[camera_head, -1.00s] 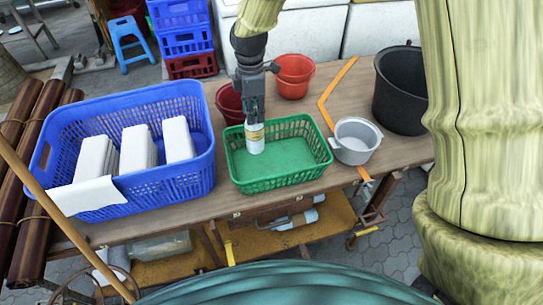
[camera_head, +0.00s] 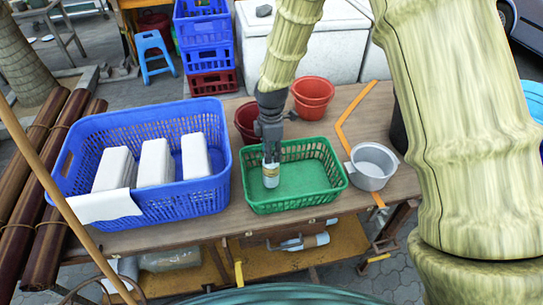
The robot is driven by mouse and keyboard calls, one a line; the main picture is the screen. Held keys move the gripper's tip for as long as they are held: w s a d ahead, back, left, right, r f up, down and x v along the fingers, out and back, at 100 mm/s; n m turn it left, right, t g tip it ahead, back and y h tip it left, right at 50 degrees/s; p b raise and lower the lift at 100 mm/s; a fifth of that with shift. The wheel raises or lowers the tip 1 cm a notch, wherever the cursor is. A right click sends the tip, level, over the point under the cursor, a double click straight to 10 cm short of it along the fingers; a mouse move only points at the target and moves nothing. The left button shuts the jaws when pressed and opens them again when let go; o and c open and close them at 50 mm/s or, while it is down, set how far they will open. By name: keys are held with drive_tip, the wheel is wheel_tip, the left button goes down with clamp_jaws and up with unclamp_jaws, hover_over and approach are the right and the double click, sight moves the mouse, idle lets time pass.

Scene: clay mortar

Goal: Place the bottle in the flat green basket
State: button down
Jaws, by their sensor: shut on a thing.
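The bottle (camera_head: 270,175) is small, with a white and tan body, and stands roughly upright inside the flat green basket (camera_head: 293,203), towards its left side. My gripper (camera_head: 271,152) comes down from above and is shut on the bottle's upper part, hiding its top. The bottle's lower end is at or very near the basket floor; I cannot tell whether it touches. The rest of the basket floor is bare.
A large blue basket (camera_head: 165,206) with white blocks stands close on the left. A grey metal pot (camera_head: 373,168) stands at the right. Red pots (camera_head: 313,92) are behind the green basket. An orange strip (camera_head: 345,130) lies on the wooden table (camera_head: 400,187).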

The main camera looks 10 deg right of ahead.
drive_tip(key=shift+f+p, duration=0.35)
drive_tip(key=shift+f, duration=1.1)
drive_tip(key=shift+f, duration=0.15)
drive_tip(key=c, duration=1)
unclamp_jaws()
drive_tip(key=shift+o, duration=0.2)
drive_tip(key=shift+r+b, duration=1.8)
drive_tip(key=shift+r, duration=4.35)
